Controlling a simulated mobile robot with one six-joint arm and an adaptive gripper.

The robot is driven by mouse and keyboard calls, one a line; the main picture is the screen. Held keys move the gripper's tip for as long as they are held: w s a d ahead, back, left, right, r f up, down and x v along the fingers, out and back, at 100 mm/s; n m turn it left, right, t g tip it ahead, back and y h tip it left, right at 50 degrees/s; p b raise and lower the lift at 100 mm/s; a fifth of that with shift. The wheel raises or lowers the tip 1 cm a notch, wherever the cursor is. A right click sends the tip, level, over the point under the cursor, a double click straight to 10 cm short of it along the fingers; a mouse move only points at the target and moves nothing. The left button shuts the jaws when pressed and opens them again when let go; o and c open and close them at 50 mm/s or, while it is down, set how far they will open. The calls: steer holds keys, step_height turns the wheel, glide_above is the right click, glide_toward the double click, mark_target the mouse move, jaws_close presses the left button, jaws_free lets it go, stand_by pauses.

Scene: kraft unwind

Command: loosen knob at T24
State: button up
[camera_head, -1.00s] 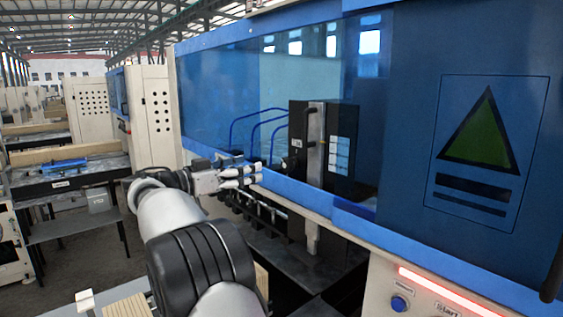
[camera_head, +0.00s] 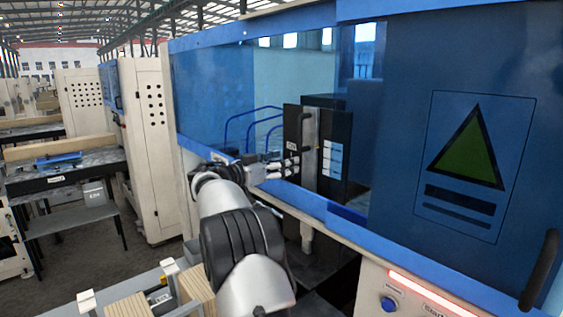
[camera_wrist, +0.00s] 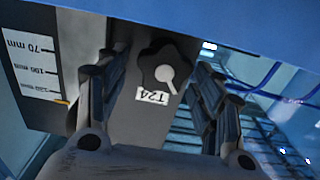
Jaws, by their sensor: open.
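The knob (camera_wrist: 167,70) is black and lobed with a pale grey centre, seen in the wrist view on a grey upright plate. A white label reading T24 (camera_wrist: 154,94) shows upside down just below it. My gripper (camera_wrist: 160,85) is open and empty, its two fingers pointing toward the knob, one on either side of it in the picture. I cannot tell how far short of the knob the fingertips are. In the head view my gripper (camera_head: 283,166) reaches to the dark upright unit (camera_head: 332,150) in the machine opening; the knob is not clear there.
A scale label (camera_wrist: 35,60) sits left of the knob in the wrist view. The machine's blue frame edge (camera_head: 335,211) runs close below my arm. A dark tinted window (camera_head: 210,95) and blue hoses (camera_head: 240,122) lie behind. Wooden blocks (camera_head: 196,290) stand at the lower left.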

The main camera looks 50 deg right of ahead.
steer(key=shift+c, duration=0.3)
steer(key=c, duration=1)
steer(key=shift+w+n+b, duration=0.1)
steer(key=shift+n+b, duration=0.5)
steer(key=shift+n, duration=0.1)
steer(key=o, duration=1.1)
steer(key=shift+c, duration=0.2)
steer(key=shift+a, duration=0.1)
steer(key=w+a, duration=0.1)
steer(key=a, duration=1.1)
steer(key=shift+w, duration=0.15)
steer(key=shift+d, duration=0.1)
